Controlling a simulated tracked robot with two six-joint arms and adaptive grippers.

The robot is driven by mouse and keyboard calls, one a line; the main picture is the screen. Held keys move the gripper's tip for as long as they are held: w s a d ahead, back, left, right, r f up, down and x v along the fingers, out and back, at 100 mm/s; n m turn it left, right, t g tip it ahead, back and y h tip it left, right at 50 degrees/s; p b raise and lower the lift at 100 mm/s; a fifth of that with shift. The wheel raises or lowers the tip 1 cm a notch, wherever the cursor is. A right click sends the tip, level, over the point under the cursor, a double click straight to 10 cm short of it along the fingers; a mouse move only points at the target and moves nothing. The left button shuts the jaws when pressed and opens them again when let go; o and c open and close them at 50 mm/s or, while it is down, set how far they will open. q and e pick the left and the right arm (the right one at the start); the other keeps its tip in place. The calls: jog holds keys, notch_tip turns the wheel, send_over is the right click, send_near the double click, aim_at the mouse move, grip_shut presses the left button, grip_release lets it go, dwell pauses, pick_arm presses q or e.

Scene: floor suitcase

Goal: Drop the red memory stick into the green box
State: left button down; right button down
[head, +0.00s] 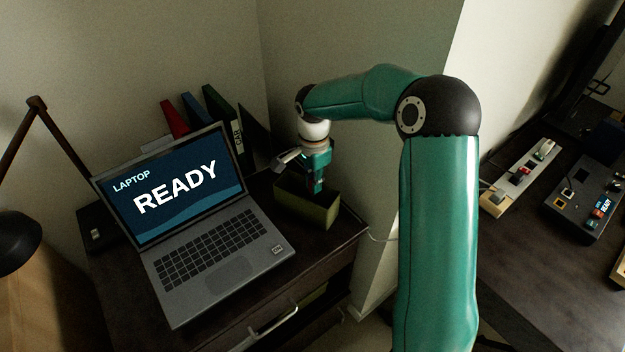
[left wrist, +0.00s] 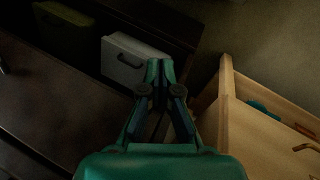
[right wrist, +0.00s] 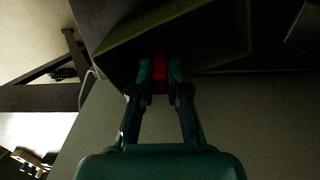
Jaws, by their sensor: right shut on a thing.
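The green box (head: 308,212) stands on the dark desk to the right of the laptop, against the wall. My right gripper (head: 318,188) points down at the box, with its fingertips at the box's opening. In the right wrist view my right gripper (right wrist: 160,72) is shut on the red memory stick (right wrist: 160,80), and the olive-green wall of the box (right wrist: 185,25) is close to the fingertips. The stick is hidden in the head view. My left gripper (left wrist: 160,68) shows only in the left wrist view, with its fingertips together and nothing seen between them.
An open laptop (head: 205,240) fills the middle of the desk. Binders (head: 222,115) stand behind it, and a lamp (head: 20,240) is at the left. A second table with a power strip (head: 520,178) is at the right. A wooden drawer (left wrist: 265,130) is near my left gripper.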

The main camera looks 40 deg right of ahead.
jog(key=c, duration=1.1)
grip_release()
notch_tip(320, 180, up, 12)
jog(key=shift+f, duration=0.1)
